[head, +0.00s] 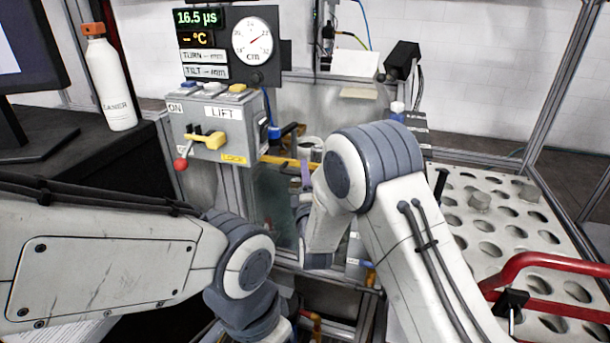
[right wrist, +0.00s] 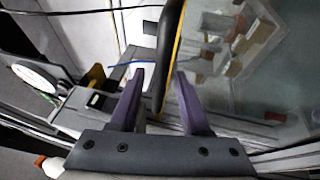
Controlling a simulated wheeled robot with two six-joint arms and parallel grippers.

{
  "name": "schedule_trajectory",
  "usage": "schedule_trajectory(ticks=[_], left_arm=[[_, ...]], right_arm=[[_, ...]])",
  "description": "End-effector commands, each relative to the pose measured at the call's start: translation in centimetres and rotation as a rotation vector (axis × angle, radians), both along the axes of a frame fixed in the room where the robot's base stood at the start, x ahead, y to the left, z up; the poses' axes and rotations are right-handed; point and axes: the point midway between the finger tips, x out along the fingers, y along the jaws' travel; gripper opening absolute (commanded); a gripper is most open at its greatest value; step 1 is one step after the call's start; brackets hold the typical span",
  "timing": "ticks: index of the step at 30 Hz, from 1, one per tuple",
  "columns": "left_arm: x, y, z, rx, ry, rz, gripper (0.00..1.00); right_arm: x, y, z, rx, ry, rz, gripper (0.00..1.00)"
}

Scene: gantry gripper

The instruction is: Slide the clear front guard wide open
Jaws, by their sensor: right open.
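The clear front guard (right wrist: 225,75) fills the right of the right wrist view as a see-through pane, with blurred parts behind it. A dark bar with a yellow edge (right wrist: 170,42) runs along the pane's left side. In the head view the pane (head: 272,200) is mostly hidden behind my right arm. My right gripper (right wrist: 160,75) is open, its purple fingers on either side of the bar in the picture. I cannot tell whether they touch it. In the head view only a bit of purple finger (head: 305,172) shows. My left gripper is out of view below.
A control box (head: 215,125) with a red-knobbed lever and LIFT label stands left of the pane. A white bottle (head: 108,80) stands on a black bench at left. A perforated table (head: 490,215) with a red handle (head: 550,262) is at right.

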Motion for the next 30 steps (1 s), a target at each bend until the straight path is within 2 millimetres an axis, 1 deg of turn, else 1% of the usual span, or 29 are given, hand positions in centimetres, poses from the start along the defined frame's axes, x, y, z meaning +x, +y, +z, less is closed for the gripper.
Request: schedule_trajectory(ticks=[1, 2, 3, 5, 6, 30], left_arm=[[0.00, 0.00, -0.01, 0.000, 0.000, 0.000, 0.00], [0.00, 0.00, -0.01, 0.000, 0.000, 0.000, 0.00], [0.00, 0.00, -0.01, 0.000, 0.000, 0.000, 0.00], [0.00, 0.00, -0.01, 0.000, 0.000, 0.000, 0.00], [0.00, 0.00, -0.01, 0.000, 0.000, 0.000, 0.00], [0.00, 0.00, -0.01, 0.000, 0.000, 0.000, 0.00]], right_arm=[[-0.02, 0.00, -0.01, 0.000, 0.000, 0.000, 0.47], [-0.02, 0.00, -0.01, 0.000, 0.000, 0.000, 0.43], [-0.02, 0.01, 0.00, 0.000, 0.000, 0.000, 0.28], [-0.03, 0.01, -0.01, 0.000, 0.000, 0.000, 0.05], [-0.03, 0.01, -0.01, 0.000, 0.000, 0.000, 0.00], [-0.06, 0.01, -0.04, 0.000, 0.001, 0.000, 0.00]])
